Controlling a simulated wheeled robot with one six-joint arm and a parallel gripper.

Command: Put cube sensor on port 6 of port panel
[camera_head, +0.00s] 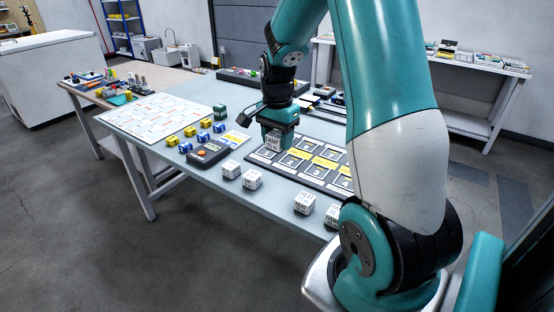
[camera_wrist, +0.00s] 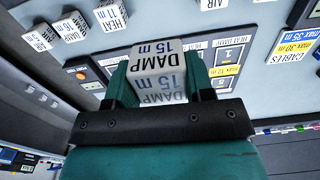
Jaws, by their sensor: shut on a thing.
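My gripper (camera_head: 277,131) is shut on a white cube sensor (camera_head: 271,143) and holds it over the left part of the port panel. In the wrist view, my gripper (camera_wrist: 160,88) has one finger on each side of the cube (camera_wrist: 157,62), whose face reads DAMP 15 m. The port panel (camera_head: 313,184) is a dark board with pale square ports and yellow and white labels. My arm hides its right part in the head view. In the wrist view, the panel (camera_wrist: 222,84) is partly behind the cube and finger. I cannot make out port 6.
Other white cubes stand along the table's front, one pair (camera_head: 231,169) left of the panel and another (camera_head: 304,202) in front. A device with a red button (camera_head: 203,153), small yellow and blue blocks (camera_head: 189,131) and a white chart board (camera_head: 150,119) lie to the left.

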